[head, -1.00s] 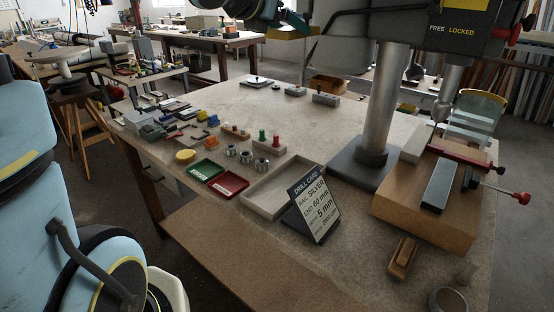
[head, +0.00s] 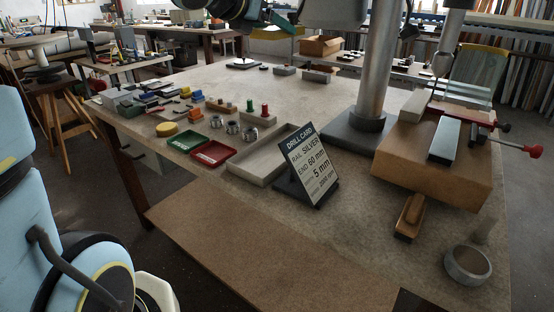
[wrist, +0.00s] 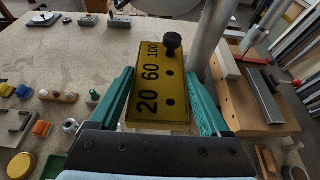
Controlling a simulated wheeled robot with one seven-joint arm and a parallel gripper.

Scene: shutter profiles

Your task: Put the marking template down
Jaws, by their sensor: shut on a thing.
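The marking template (wrist: 150,90) is a yellow plate marked 20, 60 and 100, with a black knob and dark round holes. In the wrist view my gripper (wrist: 160,78) is shut on it, with a teal finger along each side. It is held above the bench (head: 330,90), which shows below and around it. In the head view my gripper is at the top edge, partly cut off, and the yellow template (head: 270,33) shows just below it, over the far part of the bench.
The drill column (head: 374,75) stands right of my gripper, with a silver rail (head: 445,140) on a wooden block (head: 425,170). A drill card (head: 308,170), grey tray (head: 262,160), red tray (head: 212,153) and green tray (head: 187,141) stand nearer. The bench's middle is mostly clear.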

